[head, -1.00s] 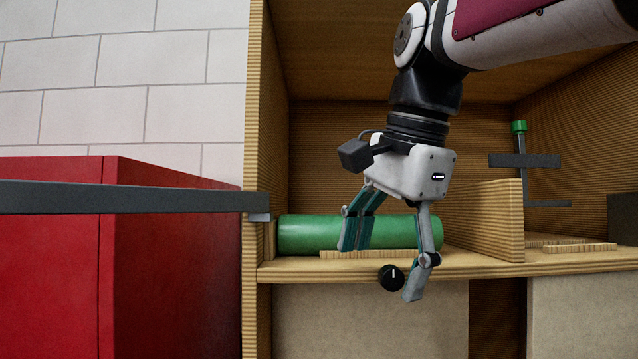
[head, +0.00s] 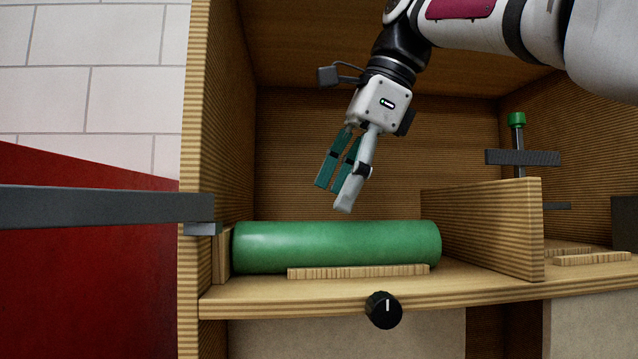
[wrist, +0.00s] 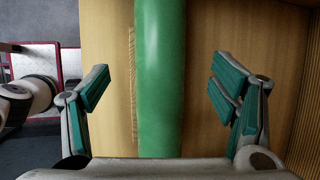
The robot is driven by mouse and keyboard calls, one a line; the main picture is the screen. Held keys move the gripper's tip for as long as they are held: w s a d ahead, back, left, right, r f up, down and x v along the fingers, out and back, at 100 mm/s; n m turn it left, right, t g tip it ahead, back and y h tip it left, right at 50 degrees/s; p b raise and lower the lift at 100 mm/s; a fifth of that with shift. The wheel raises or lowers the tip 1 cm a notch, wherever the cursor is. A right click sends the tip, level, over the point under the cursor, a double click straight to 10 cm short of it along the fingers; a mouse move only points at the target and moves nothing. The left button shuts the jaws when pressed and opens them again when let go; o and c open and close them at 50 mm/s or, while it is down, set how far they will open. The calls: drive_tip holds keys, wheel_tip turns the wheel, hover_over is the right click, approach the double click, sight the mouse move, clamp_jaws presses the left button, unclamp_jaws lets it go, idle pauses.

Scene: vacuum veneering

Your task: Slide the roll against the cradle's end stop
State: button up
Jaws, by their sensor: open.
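The green roll (head: 335,247) lies on its side on the wooden shelf, behind a low wooden cradle strip (head: 358,272). Its left end is at the upright wooden end stop (head: 222,254); I see no clear gap there, but cannot tell for sure whether they touch. My gripper (head: 333,196) is open and empty, tilted, above the roll and clear of it. In the wrist view the roll (wrist: 160,70) runs lengthwise between the spread fingers, with the cradle strip (wrist: 132,85) to its left. The end stop does not show in the wrist view.
A wooden divider (head: 490,228) stands right of the roll. A black knob (head: 384,310) sits on the shelf's front edge. A grey bar (head: 100,206) reaches in from the left. A green-topped post with a dark plate (head: 522,158) stands at the right. Space above the roll is open.

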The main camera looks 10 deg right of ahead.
sight(322, 223)
drive_tip(key=shift+x, duration=3.5)
drive_tip(key=shift+c, duration=0.6)
drive_tip(key=c, duration=1.4)
drive_tip(key=shift+c, duration=0.2)
drive_tip(key=shift+p, duration=0.95)
drive_tip(key=o, duration=1.6)
drive_tip(key=shift+c, duration=0.2)
